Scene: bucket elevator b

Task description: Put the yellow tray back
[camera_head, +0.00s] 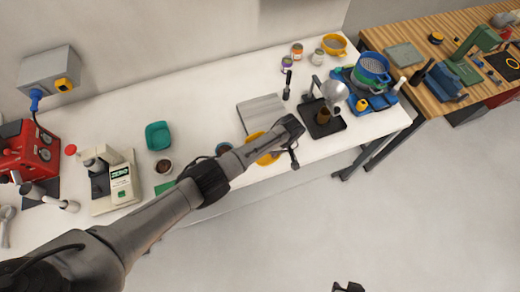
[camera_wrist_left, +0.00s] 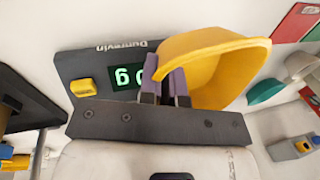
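The yellow tray (camera_wrist_left: 222,62) is a shallow scoop-shaped dish, large in the left wrist view. Its near wall lies between the two purple-padded fingers of my left gripper (camera_wrist_left: 166,86), which looks shut on that wall. In the head view the tray (camera_head: 262,158) shows partly behind my left arm at the table's front edge. Behind the fingers is a dark grey scale (camera_wrist_left: 84,66) with a green lit display, partly covered by a finger and the tray. I cannot tell if the tray touches the scale. My right gripper (camera_head: 348,287) barely shows at the bottom edge.
A flat grey plate (camera_head: 262,112) lies beyond my left arm on the white table. A teal dish (camera_head: 158,135) and a cream device (camera_head: 115,182) stand left. A black stand with a round metal vessel (camera_head: 334,92) and a blue tray with sieves (camera_head: 371,90) stand right.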

